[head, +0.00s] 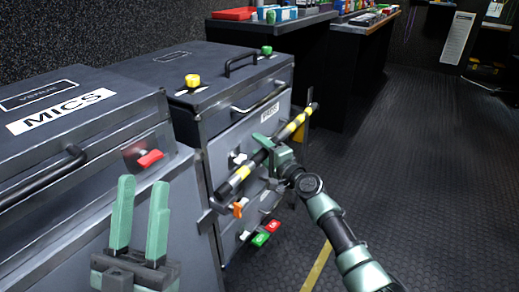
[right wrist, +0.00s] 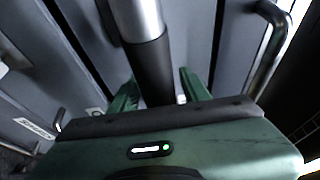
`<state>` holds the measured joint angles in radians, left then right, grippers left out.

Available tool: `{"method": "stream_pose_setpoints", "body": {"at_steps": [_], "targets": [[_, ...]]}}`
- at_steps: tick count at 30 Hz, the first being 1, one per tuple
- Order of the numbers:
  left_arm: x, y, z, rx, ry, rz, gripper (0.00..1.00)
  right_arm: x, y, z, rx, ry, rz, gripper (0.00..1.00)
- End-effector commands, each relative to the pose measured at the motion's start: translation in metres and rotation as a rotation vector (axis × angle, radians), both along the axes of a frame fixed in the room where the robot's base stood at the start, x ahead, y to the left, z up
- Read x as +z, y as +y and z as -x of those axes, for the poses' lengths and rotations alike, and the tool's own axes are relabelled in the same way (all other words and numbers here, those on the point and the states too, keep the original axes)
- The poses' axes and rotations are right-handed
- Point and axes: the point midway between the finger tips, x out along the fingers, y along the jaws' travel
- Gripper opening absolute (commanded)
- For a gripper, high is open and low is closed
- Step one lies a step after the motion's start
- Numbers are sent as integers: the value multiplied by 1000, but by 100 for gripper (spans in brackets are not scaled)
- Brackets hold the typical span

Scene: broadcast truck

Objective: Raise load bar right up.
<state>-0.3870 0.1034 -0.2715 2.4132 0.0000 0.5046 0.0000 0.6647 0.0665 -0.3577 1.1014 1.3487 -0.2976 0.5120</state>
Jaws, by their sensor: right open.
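The load bar (head: 231,185) is a black bar with yellow bands. It slants across the front of the rear dark case, its near end low at the left and its far end higher at the right. My right gripper (head: 266,146) is at the middle of the bar. In the right wrist view the bar (right wrist: 150,60) lies between the two green fingers (right wrist: 158,95), which stand apart with gaps beside it; contact cannot be told. My left gripper (head: 142,183) is open and empty, in front of the MICS case.
The MICS case (head: 100,90) stands at the left, with a red latch (head: 150,158). The rear case (head: 215,65) has a yellow knob, a green knob and handles. Orange, green and red tabs sit low near the bar. Open floor (head: 430,190) lies to the right.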

Motion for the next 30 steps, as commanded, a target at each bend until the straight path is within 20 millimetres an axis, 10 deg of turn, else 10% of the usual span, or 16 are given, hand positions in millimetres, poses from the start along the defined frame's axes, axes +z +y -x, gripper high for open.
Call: {"method": "stream_pose_setpoints", "body": {"at_steps": [6,12,30], "targets": [[0,0,0,0,-2,1,36,0,0,0,0,0,0,47],[0,0,0,0,-1,0,36,0,0,0,0,0,0,0],[0,0,0,0,0,0,36,-1,0,0,0,1,1,0]]}}
